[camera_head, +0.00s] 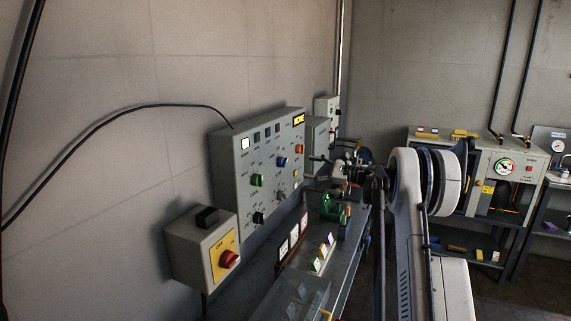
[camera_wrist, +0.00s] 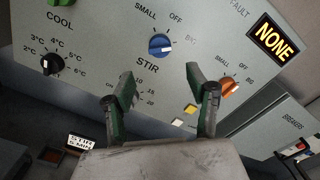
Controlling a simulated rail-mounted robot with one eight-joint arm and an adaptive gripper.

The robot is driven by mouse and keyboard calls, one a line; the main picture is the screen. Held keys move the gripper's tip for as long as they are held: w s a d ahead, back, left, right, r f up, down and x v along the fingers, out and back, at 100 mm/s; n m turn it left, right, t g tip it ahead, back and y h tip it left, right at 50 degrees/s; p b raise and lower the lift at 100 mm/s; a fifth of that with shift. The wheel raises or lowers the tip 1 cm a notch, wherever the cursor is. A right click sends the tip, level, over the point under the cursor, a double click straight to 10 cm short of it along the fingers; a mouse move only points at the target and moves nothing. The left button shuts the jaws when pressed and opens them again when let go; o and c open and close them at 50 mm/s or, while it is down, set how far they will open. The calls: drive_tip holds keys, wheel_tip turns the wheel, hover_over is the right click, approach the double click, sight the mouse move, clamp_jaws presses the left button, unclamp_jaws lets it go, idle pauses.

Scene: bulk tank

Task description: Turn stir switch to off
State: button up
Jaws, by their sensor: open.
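My gripper (camera_wrist: 160,82) is open and empty. Its two green-padded fingers appear below the knob in the wrist view, one to each side, apart from it. In the head view my arm reaches from the right toward the panel, and the fingers are too small to make out clearly.
An orange knob (camera_wrist: 230,86) sits right of the right finger. A black temperature knob (camera_wrist: 51,63) is at the left. The NONE fault display (camera_wrist: 273,38) is at the upper right.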

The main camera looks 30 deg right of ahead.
sight(286, 161)
drive_tip(key=p+x, duration=0.1)
drive_tip(key=x, duration=1)
drive_tip(key=shift+a, duration=0.1)
drive_tip(key=shift+c, duration=0.6)
drive_tip(key=c, duration=1)
drive_tip(key=n+b, duration=0.3)
drive_tip(key=n, duration=0.1)
drive_tip(key=shift+f, duration=0.15)
drive_tip(key=n+b, duration=0.3)
drive_tip(key=n, duration=0.2)
drive_tip(key=shift+n, duration=0.4)
drive_tip(key=shift+r, duration=0.2)
